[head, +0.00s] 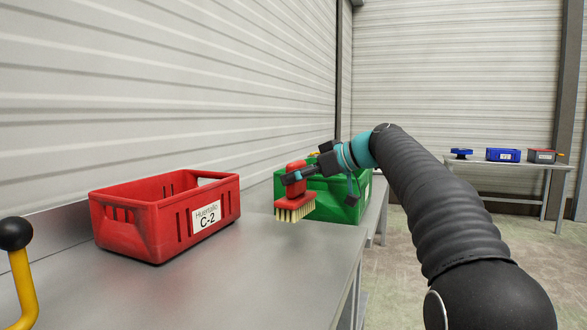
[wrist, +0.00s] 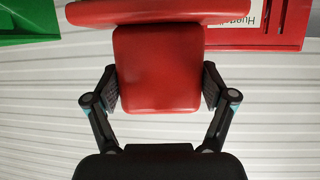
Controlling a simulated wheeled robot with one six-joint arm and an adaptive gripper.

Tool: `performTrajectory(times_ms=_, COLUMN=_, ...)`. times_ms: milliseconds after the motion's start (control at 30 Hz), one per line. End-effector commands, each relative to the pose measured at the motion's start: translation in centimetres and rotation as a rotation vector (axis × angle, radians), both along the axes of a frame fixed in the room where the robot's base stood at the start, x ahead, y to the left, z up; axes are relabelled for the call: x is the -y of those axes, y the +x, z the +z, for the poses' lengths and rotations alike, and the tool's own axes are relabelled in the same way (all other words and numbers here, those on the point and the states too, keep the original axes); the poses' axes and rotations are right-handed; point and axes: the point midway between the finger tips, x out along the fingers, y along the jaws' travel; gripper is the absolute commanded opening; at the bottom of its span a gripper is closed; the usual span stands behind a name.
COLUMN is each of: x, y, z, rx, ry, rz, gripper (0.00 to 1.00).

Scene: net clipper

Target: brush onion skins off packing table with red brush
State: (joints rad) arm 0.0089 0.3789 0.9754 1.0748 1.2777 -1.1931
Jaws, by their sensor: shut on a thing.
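The red brush (head: 295,203) has a red handle block and pale bristles pointing down. My gripper (head: 294,175) is shut on its handle and holds it over the packing table (head: 270,262), near the table's right edge and in front of the green crate. In the wrist view the red brush (wrist: 157,70) fills the space between the two fingers of my gripper (wrist: 158,88). Whether the bristle tips touch the tabletop I cannot tell. No onion skins can be made out on the visible tabletop.
A red crate (head: 125,232) labelled C-2 stands on the table at left. A green crate (head: 345,207) stands behind the brush. A yellow lever with a black knob (head: 16,235) is at lower left. A far table (head: 500,163) holds blue and grey boxes. The front tabletop is clear.

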Motion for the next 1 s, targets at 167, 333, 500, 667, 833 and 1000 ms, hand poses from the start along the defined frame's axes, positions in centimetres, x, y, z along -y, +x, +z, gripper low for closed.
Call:
performTrajectory(times_ms=167, x=-0.1, y=0.0, z=1.7, rx=0.003, ry=0.001, rz=0.001, gripper=0.13)
performTrajectory(times_ms=333, x=-0.1, y=0.0, z=2.9, rx=0.003, ry=0.001, rz=0.002, gripper=0.13)
performTrajectory(times_ms=500, x=-0.1, y=-0.1, z=3.5, rx=0.002, ry=0.000, rz=0.002, gripper=0.13)
performTrajectory(times_ms=667, x=-0.1, y=-0.1, z=3.5, rx=0.001, ry=0.001, rz=0.001, gripper=0.13)
performTrajectory(times_ms=833, x=-0.1, y=-0.1, z=3.5, rx=0.001, ry=0.001, rz=0.001, gripper=0.13)
performTrajectory(times_ms=1000, x=-0.1, y=-0.1, z=3.5, rx=0.001, ry=0.001, rz=0.001, gripper=0.13)
